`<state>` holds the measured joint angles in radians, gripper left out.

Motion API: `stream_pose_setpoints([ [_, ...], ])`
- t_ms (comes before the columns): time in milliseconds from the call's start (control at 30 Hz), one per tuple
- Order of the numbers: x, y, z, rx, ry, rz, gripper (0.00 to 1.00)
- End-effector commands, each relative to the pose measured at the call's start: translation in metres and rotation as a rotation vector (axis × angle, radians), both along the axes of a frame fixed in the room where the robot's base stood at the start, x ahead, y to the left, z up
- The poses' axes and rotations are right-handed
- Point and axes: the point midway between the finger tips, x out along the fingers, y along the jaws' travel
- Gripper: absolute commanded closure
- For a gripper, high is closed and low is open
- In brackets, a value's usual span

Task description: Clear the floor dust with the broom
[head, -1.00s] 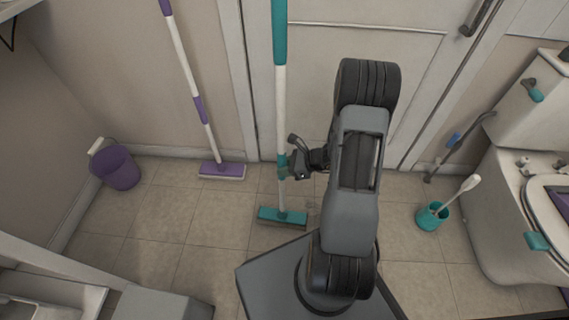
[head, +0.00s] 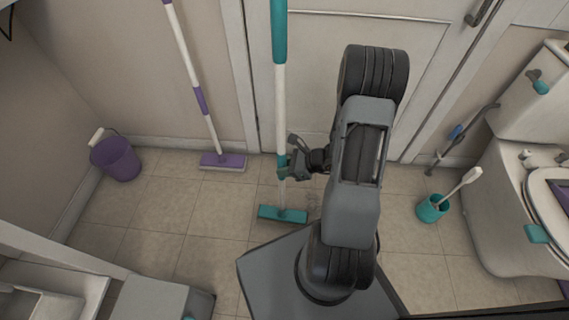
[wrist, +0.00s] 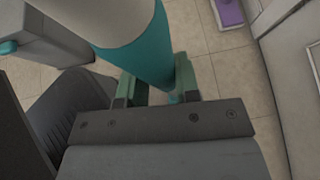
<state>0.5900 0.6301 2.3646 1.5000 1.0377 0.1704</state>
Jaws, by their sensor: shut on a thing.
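The broom is teal and white, and its white handle (head: 280,110) stands nearly upright in the head view. My gripper (head: 284,168) is shut on the lower teal part of the handle. In the wrist view, the teal sleeve (wrist: 150,50) sits between the green fingers of my gripper (wrist: 158,88). A faint greyish patch of dust (head: 313,200) shows on the floor just right of the broom head, partly hidden by my arm.
A purple mop (head: 222,161) leans on the back wall, left of the broom. A purple bucket (head: 117,160) stands in the left corner. A teal toilet brush holder (head: 431,209) and a toilet (head: 505,215) are at right. Floor tiles left of the broom are clear.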

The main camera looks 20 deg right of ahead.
Motion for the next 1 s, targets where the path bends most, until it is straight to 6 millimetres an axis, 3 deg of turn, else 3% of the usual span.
stream_pose_setpoints([
  [633, 0.000, 0.000, 0.001, 0.001, -0.002, 0.001, 1.00],
  [1000, 0.017, -0.009, 0.001, 0.000, -0.003, 0.002, 1.00],
])
